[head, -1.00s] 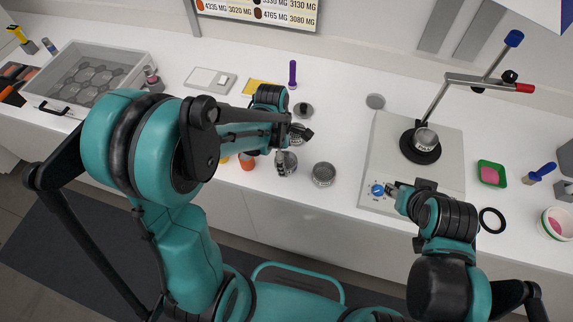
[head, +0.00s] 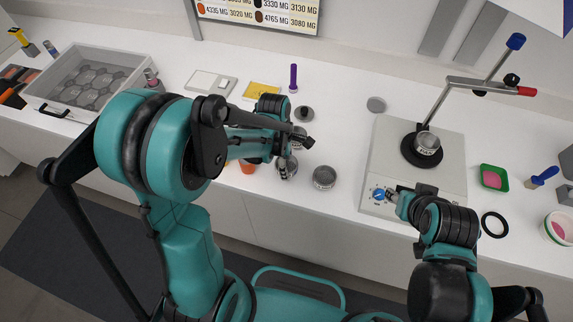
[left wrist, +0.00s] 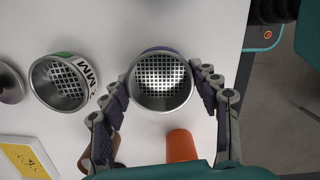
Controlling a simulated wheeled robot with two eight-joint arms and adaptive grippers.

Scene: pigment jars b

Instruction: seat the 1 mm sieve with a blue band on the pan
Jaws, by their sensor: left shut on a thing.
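The sieve (left wrist: 160,78), a round metal cup with a mesh floor, stands between the fingers of my left gripper (left wrist: 163,92) in the left wrist view. A dark bluish strip shows at its far edge; most of its band is hidden. The fingers are shut on its sides. In the head view my left gripper (head: 298,157) partly covers it. A round silver dish, apparently the pan (head: 324,177), stands just right of the gripper, apart from it.
A green-banded sieve (left wrist: 64,82) stands close beside the held one. An orange cup (left wrist: 181,146) is near the fingers. A black-topped jar (head: 304,114) and purple upright object (head: 293,78) stand behind.

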